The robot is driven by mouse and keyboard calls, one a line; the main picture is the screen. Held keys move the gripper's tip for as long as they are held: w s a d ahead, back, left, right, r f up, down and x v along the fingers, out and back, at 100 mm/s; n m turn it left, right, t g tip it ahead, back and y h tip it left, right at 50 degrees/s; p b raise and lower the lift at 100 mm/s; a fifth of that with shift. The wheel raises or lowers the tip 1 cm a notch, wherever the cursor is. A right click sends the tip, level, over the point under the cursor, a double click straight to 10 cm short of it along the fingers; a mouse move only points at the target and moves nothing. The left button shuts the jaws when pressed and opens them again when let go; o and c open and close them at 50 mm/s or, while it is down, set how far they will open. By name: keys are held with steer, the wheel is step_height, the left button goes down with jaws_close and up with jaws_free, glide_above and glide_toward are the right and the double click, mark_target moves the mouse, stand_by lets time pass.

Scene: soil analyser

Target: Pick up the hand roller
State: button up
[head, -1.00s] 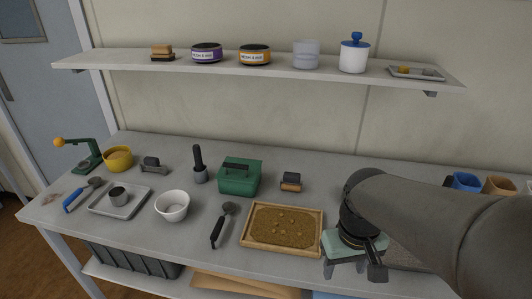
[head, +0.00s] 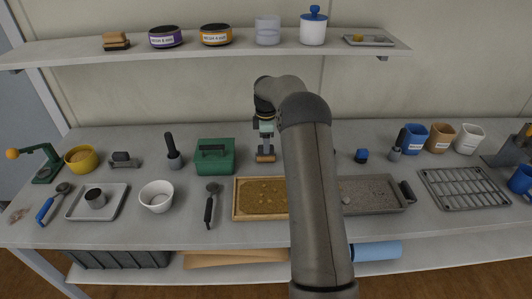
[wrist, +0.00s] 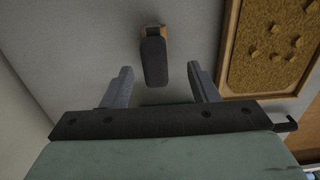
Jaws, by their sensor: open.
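A small piece with a dark grey rounded top and a wooden part (head: 265,155) lies on the table behind the soil tray. It looks most like the hand roller, though its shape is too small to be sure. My gripper (head: 265,138) points down just over it. In the wrist view the dark piece (wrist: 154,62) lies beyond the gap between the fingertips (wrist: 158,78), roughly centred. The fingers are apart with nothing between them. My arm hides part of the table to the right.
A green box (head: 215,158) stands close on the left. The wooden soil tray (head: 235,203) lies in front, with a grey tray (head: 375,206) to its right. A shelf (head: 225,52) with jars runs above the table's back. Cups (head: 413,139) stand at the right.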

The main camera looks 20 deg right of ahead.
steer(key=shift+w+d+f+p, duration=0.15)
steer(key=shift+f+p, duration=0.4)
steer(key=shift+f, duration=0.9)
steer(key=shift+w+a+f+p, duration=0.15)
steer(key=shift+f+p, duration=0.35)
steer(key=shift+f, duration=0.95)
steer(key=shift+d, duration=0.1)
jaws_close()
